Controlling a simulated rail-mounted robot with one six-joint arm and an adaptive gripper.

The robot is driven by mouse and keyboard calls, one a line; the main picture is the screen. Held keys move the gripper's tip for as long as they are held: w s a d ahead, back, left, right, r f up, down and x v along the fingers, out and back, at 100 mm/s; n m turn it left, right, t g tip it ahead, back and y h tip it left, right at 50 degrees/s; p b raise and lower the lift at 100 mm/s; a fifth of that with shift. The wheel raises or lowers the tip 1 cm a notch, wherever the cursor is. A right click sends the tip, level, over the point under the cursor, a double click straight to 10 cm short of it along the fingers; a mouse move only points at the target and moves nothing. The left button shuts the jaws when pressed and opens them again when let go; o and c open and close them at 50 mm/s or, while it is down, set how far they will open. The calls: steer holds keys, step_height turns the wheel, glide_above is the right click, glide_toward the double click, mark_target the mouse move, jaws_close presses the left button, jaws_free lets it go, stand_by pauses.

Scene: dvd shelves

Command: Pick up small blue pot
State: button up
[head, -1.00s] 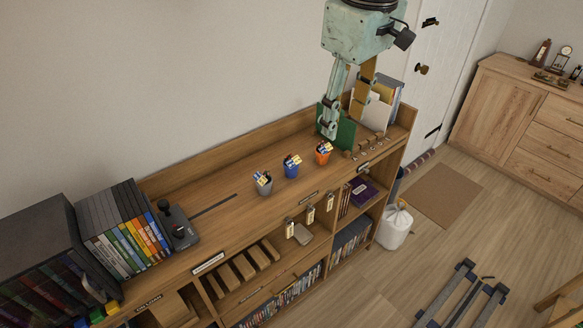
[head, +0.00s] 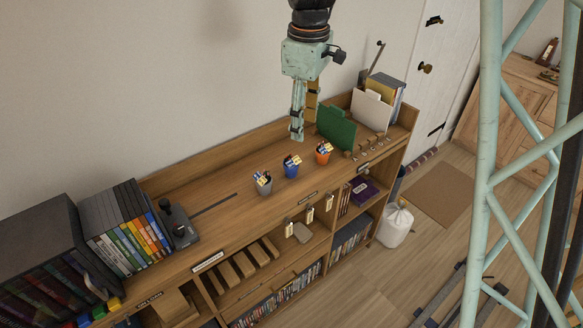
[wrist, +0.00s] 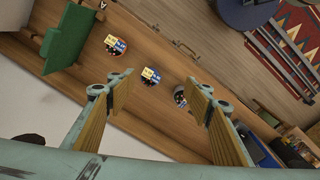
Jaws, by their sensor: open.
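The small blue pot (head: 291,171) stands upright on the wooden shelf top and holds blue and yellow items. An orange pot (head: 323,156) is to its right and a grey pot (head: 264,187) to its left, both filled the same way. The pot's sides are mostly hidden there.
Green (head: 336,128) and white (head: 371,110) upright boards and books stand at the right end. A row of cases (head: 125,230) and a joystick (head: 178,226) stand at the left. A raised wooden back edge runs behind the pots. The shelf top between pots and joystick is mostly clear.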

steer(key=n, duration=0.2)
glide_above(290, 162)
step_height(290, 162, down, 7)
steer(key=shift+a+g+p, duration=0.15)
steer(key=shift+g+p, duration=0.15)
steer(key=shift+p, duration=0.15)
steer(key=shift+f, duration=4.25)
steer(key=shift+s, duration=0.1)
steer(key=shift+f, duration=2.6)
steer(key=c, duration=1.1)
